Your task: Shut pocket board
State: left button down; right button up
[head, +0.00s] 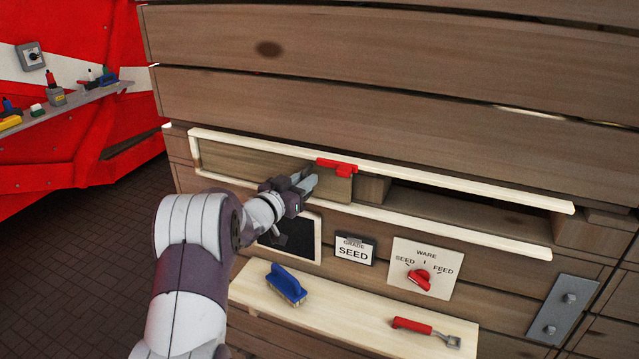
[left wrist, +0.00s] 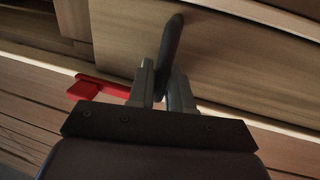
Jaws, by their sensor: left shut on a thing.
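The pocket board (head: 245,163) is a plain wooden panel between two pale rails on the plank wall. It covers the left part of the slot; the right part is a dark opening (head: 455,203). My left gripper (head: 308,183) is at the board's right end, shut on a dark upright handle (left wrist: 172,40) that stands out from the board. The handle is mostly hidden by the fingers in the head view. A red catch (head: 337,167) sits on the upper rail (head: 450,180) above the board's right end. My right gripper is not in view.
Below the lower rail are a dark panel (head: 300,236), a SEED card (head: 354,250) and a red dial (head: 419,280). A pale shelf (head: 340,315) holds a blue brush (head: 286,284) and a red-handled tool (head: 425,331). The front of the opening is clear.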

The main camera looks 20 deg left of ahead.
pick_arm(q)
jog(key=shift+a+r, duration=0.15)
jog(key=c, duration=1.2)
grip_release()
jog(key=shift+a, duration=0.25)
jog(key=shift+d, duration=0.15)
jog(key=shift+s, duration=0.2)
jog(key=s+b, duration=0.1)
jog(key=s, duration=0.3)
jog(key=s+a+b, duration=0.1)
jog(key=s, duration=0.3)
jog(key=s+a, duration=0.1)
jog(key=s, duration=0.3)
jog(key=shift+a+b, duration=0.25)
jog(key=shift+b, duration=0.15)
